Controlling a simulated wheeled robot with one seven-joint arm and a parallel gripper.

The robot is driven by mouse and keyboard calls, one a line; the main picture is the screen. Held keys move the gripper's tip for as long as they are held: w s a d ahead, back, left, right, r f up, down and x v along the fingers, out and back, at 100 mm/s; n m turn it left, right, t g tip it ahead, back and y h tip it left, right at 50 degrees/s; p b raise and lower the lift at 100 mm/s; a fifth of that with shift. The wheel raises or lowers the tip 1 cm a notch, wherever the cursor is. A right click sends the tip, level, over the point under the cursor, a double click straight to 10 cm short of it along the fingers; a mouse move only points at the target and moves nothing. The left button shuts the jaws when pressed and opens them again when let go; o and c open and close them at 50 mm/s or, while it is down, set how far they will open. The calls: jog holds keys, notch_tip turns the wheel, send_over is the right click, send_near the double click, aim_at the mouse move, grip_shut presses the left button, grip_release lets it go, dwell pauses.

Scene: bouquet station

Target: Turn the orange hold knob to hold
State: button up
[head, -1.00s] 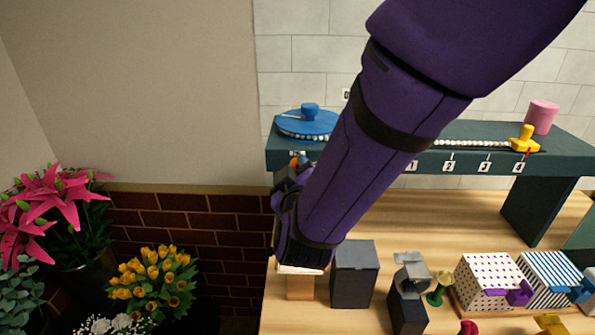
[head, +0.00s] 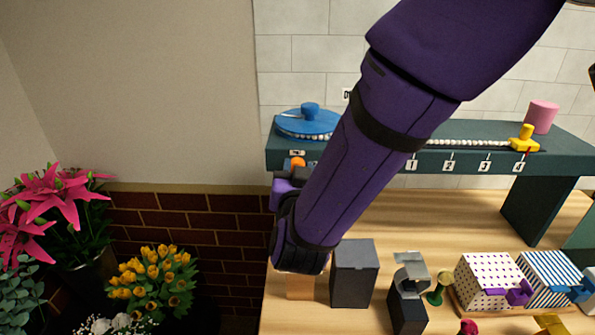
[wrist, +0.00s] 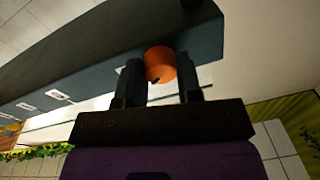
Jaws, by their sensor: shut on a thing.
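The orange hold knob (wrist: 160,65) sits on the front face of the dark green shelf, at its left end. It shows as a small orange spot (head: 298,163) above my wrist in the head view. In the wrist view my gripper (wrist: 162,75) has its two dark fingers on either side of the knob, shut on it. A dark mark shows on the knob's face. The head view hides the fingers behind my purple arm.
The green shelf (head: 470,133) carries a blue turntable (head: 306,124), a yellow slider (head: 525,139) and a pink cylinder (head: 541,117). Below stand a dark grey box (head: 354,274), a dotted box (head: 487,282) and a striped box (head: 546,278). Flowers (head: 150,280) stand at left.

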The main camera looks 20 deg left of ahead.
jog(key=m, duration=0.7)
jog(key=shift+h, duration=0.3)
jog(key=shift+m, duration=0.3)
jog(key=o, duration=0.9)
jog(key=shift+o, duration=0.2)
jog(key=shift+s, duration=0.1)
jog(key=v, duration=1)
jog(key=shift+s+f, duration=0.25)
jog(key=shift+s, duration=0.1)
jog(key=shift+s, duration=0.1)
